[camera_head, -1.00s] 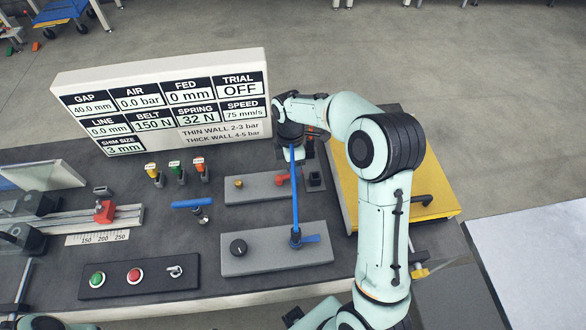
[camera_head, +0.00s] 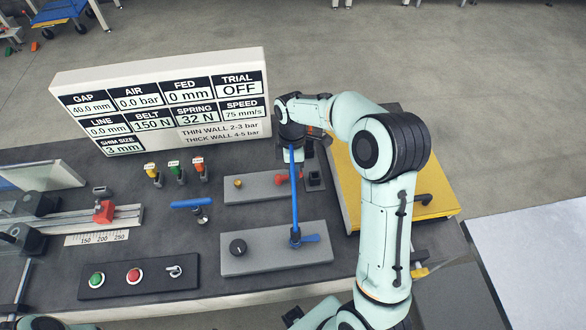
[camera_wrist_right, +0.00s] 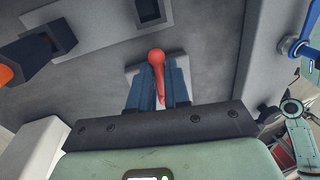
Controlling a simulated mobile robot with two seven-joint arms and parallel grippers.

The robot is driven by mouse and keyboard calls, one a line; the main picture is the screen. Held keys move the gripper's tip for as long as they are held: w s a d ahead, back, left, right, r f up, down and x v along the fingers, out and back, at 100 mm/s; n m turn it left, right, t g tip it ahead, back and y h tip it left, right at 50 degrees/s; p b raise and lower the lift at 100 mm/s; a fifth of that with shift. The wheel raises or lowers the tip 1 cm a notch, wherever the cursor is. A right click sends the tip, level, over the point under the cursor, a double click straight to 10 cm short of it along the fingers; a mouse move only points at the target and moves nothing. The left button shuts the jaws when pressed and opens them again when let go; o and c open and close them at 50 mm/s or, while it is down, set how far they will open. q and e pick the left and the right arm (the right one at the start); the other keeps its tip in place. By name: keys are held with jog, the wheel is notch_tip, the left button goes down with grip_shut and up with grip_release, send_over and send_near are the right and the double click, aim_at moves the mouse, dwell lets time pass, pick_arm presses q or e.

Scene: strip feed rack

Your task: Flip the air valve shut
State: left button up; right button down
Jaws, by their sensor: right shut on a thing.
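A red lever with a rounded end (camera_wrist_right: 157,58) lies between the two fingers of my right gripper (camera_wrist_right: 158,88) in the right wrist view, and the gripper is shut on it. In the head view the red lever (camera_head: 282,179) shows on a grey block (camera_head: 255,189) behind the front panel, beside a small brass knob (camera_head: 238,183). My right gripper (camera_head: 294,156) is there, its fingertips partly hidden. The display (camera_head: 165,105) reads AIR 0.0 bar and TRIAL OFF. My left gripper is not in view.
A blue bar or hose (camera_head: 294,200) runs from near my right gripper to a fitting on the front grey block (camera_head: 255,262), which carries a black dial (camera_head: 238,247). A yellow panel (camera_head: 365,190) lies right. A button box (camera_head: 138,276) stands front left.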

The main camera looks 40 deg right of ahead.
jog(key=c, duration=1.1)
grip_release()
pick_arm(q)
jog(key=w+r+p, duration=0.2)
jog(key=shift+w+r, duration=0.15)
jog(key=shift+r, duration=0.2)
pick_arm(e)
notch_tip(320, 180, up, 13)
jog(key=w+d, duration=0.1)
jog(key=w, duration=0.1)
jog(key=shift+w+d, duration=0.15)
